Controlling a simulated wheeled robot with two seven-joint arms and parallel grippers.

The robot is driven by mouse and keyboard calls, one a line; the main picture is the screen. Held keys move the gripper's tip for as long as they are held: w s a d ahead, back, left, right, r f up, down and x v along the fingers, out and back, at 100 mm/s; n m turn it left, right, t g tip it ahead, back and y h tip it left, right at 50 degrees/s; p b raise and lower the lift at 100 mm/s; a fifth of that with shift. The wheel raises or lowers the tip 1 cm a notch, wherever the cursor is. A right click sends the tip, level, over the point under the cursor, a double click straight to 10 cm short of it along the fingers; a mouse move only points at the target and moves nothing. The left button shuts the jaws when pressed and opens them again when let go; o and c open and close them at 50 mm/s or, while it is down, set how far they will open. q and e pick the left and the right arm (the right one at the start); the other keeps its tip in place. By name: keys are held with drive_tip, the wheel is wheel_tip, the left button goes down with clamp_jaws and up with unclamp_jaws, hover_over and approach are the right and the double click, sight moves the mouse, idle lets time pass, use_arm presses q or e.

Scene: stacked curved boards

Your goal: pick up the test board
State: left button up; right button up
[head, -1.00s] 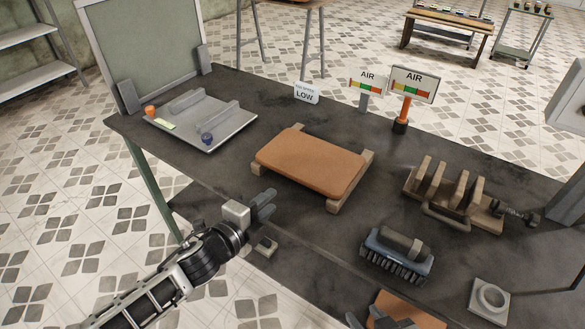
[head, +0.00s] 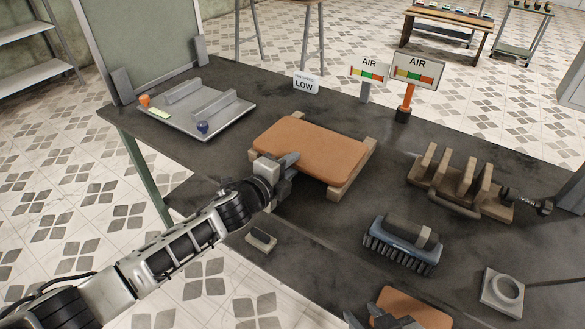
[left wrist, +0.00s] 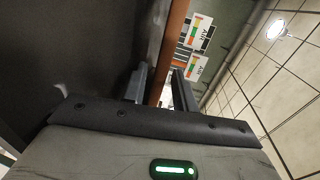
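The test board (head: 312,148), an orange-brown rounded slab, lies flat on two wooden supports (head: 350,170) in the middle of the table. My left gripper (head: 287,162) is at the board's near left edge. In the left wrist view the board's edge (left wrist: 172,48) shows between the two fingers of my left gripper (left wrist: 160,88), which are apart with a gap beside the edge. My right gripper (head: 380,318) is partly in view at the bottom of the head view, by a second orange-brown piece (head: 418,308). Whether it holds that piece is unclear.
A blue brush (head: 402,245) and a wooden rack (head: 462,185) stand right of the board. A grey tray (head: 225,118) lies at the back left. Two AIR signs (head: 414,70) and a LOW sign (head: 306,83) stand behind. A small block (head: 261,240) is at the near edge.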

use_arm(q)
drive_tip(key=shift+d, duration=0.1)
drive_tip(key=shift+c, duration=0.5)
clamp_jaws()
wheel_tip(320, 180, up, 3)
drive_tip(key=p, duration=0.3)
drive_tip(key=shift+f, duration=0.3)
drive_tip(key=shift+s+a+r, duration=0.15)
drive_tip(key=shift+s+a, duration=0.05)
drive_tip(key=shift+a, duration=0.05)
drive_tip(key=p+v, duration=0.2)
drive_tip(key=r+p+v, duration=0.1)
drive_tip(key=p+v, duration=0.1)
drive_tip(key=v, duration=0.1)
drive_tip(key=shift+w, duration=0.1)
drive_tip(key=r+v, duration=0.1)
drive_tip(key=v, duration=0.8)
drive_tip(key=shift+p, duration=0.45)
drive_tip(key=shift+w+d+r, duration=0.1)
drive_tip(key=shift+r, duration=0.05)
